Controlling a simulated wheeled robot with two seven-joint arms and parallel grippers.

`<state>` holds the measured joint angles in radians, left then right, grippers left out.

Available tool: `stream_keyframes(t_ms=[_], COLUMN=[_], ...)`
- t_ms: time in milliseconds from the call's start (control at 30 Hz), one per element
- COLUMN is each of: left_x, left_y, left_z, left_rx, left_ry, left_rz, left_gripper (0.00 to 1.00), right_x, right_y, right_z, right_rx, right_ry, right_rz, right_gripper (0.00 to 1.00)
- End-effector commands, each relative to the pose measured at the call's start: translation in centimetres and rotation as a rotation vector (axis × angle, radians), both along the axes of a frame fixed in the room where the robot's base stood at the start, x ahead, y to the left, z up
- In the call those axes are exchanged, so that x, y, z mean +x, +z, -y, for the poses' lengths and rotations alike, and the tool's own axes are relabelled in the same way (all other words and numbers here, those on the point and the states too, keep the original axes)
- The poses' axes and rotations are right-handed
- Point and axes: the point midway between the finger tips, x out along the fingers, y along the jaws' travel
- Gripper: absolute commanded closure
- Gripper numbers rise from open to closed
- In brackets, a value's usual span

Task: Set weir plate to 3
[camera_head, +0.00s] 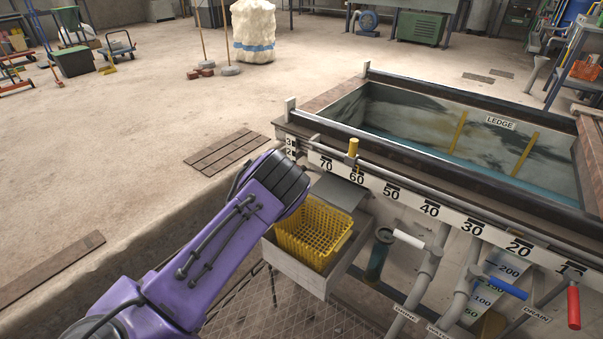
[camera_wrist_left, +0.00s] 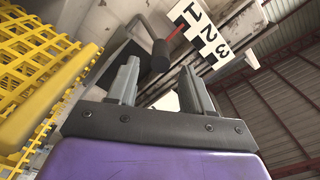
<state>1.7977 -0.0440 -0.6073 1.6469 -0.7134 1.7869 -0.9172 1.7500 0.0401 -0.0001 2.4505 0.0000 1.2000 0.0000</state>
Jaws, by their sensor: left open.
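In the left wrist view, a black knob (camera_wrist_left: 160,56) on a dark bar stands just beyond my left gripper. A white scale plate (camera_wrist_left: 209,36) marked 1, 2, 3 is behind it. A short red piece (camera_wrist_left: 173,32) lies between knob and scale, near the 1-to-2 side; its exact reading is unclear. My left gripper (camera_wrist_left: 158,88) is open and empty, with the knob ahead of the gap between its fingers, apparently apart from them. In the head view, part of the small scale (camera_head: 291,147) shows beyond my purple left arm, which hides the fingers and knob.
A yellow basket (camera_head: 313,232) sits in a grey box (camera_head: 300,272) right of my arm; its mesh also shows at left in the wrist view (camera_wrist_left: 38,62). The tank (camera_head: 440,125) with a long numbered rail (camera_head: 430,209) lies beyond. Coloured valve handles (camera_head: 573,306) stick out at right.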

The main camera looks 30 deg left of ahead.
Motion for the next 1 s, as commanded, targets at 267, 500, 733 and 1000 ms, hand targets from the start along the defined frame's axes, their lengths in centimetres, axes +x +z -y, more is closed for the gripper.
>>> stream_keyframes(t_ms=[267,500,733,1000], left_x=[5.3,6.4,6.4,6.4], left_y=[-0.3,0.0,0.0,0.4], left_z=[0.3,0.5,0.6,0.6], left_rx=[-0.002,-0.001,-0.001,-0.001], left_ry=[0.002,0.001,-0.001,-0.001], left_rz=[0.001,-0.001,-0.001,0.000], left_gripper=[0.49,0.49,0.82,1.00], right_x=[0.0,0.0,0.0,0.0], right_y=[-1.7,-1.8,-1.8,-1.4], right_z=[0.0,0.0,0.0,0.0], right_rx=[0.000,0.000,0.000,0.000], right_ry=[0.000,0.000,0.000,0.000], right_rz=[0.000,0.000,0.000,0.000], right_gripper=[0.56,0.56,0.56,0.56])
